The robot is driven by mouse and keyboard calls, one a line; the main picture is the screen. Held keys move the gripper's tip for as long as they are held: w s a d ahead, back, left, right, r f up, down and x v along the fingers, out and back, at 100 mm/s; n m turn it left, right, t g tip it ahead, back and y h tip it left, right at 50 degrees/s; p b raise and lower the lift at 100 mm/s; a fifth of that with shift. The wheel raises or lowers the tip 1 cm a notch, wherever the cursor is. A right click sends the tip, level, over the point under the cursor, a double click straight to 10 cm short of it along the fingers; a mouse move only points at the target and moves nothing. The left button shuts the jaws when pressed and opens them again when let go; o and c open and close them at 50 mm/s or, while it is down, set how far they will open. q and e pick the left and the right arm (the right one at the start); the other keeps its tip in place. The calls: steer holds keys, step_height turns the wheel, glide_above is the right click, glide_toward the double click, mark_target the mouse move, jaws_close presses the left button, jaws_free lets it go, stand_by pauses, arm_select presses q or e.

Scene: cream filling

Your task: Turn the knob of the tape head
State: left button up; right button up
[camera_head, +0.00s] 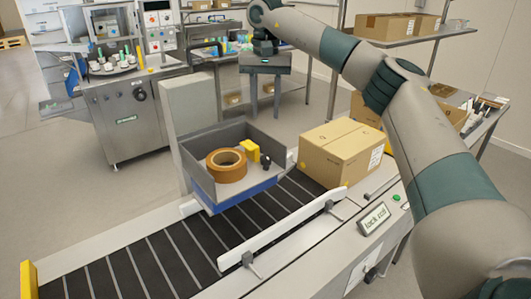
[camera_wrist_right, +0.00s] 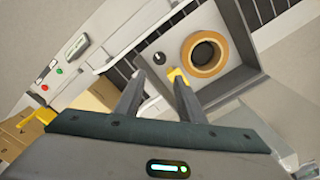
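The tape head (camera_head: 232,196) is a grey open tray with a blue lower edge, mounted over the conveyor. It holds a brown tape roll (camera_head: 226,166) and a yellow block (camera_head: 250,150). The small black knob (camera_head: 266,161) stands beside the yellow block; it also shows in the right wrist view (camera_wrist_right: 159,58), just beyond the fingertips. My right gripper (camera_head: 265,112) hangs with fingers down, behind and above the tape head in the head view. Its two fingers are apart and empty in the right wrist view (camera_wrist_right: 159,80). My left gripper is not in view.
A cardboard box (camera_head: 341,154) sits on the conveyor (camera_head: 130,262) to the right of the tape head. A guide rail (camera_head: 285,227) runs along the near side. A grey post (camera_head: 188,108) rises behind the tape head. A steel machine (camera_head: 130,115) stands at back left.

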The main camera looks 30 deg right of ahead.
mark_target(266, 157)
step_height(266, 157, down, 14)
steer(key=p, duration=0.4)
steer(key=shift+r, duration=0.2)
steer(key=shift+f+p, duration=0.3)
steer(key=shift+f, duration=0.5)
steer(key=c, duration=0.8)
